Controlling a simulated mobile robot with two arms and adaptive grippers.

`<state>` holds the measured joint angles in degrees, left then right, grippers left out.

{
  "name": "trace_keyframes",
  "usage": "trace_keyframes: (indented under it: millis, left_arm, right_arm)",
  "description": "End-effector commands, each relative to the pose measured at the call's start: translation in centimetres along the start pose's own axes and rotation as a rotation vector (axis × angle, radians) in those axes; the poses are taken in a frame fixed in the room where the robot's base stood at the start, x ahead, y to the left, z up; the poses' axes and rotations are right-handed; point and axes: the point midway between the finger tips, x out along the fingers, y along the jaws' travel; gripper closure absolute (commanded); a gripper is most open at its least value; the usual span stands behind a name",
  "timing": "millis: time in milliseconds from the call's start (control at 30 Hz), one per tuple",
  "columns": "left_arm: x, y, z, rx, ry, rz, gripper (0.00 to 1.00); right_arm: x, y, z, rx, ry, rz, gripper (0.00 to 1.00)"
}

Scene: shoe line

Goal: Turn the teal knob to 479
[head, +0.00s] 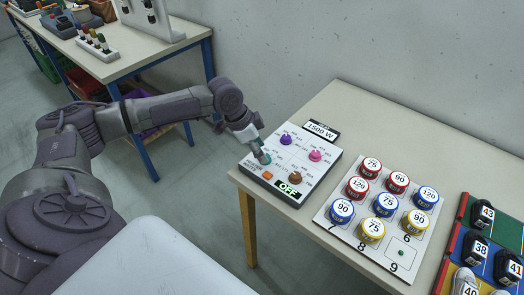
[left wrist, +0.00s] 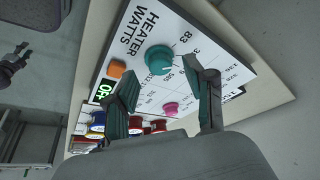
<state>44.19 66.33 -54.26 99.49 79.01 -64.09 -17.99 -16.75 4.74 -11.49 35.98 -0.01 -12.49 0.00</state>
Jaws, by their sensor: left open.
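The teal knob (left wrist: 159,59) sits on a white panel (left wrist: 125,21) marked HEATER WATTS. In the left wrist view its face shows between the fingertips of my left gripper (left wrist: 165,82). The fingers are open, apart on either side, with no clear contact on the knob. In the head view the teal knob (head: 264,158) is partly hidden by my left gripper (head: 258,150), which reaches in from the left. The panel has numbers around its knobs, but the teal knob's exact setting cannot be read. My right gripper is not in view.
The panel also bears a purple knob (head: 286,140), a pink knob (head: 315,155), a brown knob (head: 295,177), an orange button (head: 267,175) and an OFF display (head: 288,189). A 1500 W sign (head: 321,131) stands behind. A board of numbered tins (head: 340,232) lies to the right.

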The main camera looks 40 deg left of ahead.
Motion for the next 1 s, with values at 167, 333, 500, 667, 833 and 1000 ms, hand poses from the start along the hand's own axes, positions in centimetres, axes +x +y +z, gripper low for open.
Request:
trace_keyframes:
  millis: [167,333,500,667,833,1000]
  left_arm:
    - [1.5,0.0,0.0,0.0,0.0,0.0,0.46]
    - [1.8,0.0,0.0,0.001,0.0,-0.001,0.46]
    - [1.8,0.0,0.0,0.001,0.0,0.0,0.49]
    - [1.7,0.0,0.0,0.001,0.0,0.0,0.76]
    - [1.7,0.0,0.0,0.0,0.0,0.0,1.0]
    - [1.7,0.0,0.0,0.006,0.0,0.003,1.0]
  right_arm:
    - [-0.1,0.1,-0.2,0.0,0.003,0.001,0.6]
    - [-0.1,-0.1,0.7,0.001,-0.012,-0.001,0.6]
    - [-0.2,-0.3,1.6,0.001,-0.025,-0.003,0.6]
    - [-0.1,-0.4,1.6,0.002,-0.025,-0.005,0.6]
    - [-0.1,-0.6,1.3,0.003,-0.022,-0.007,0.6]
    - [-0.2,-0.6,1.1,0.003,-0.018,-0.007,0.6]
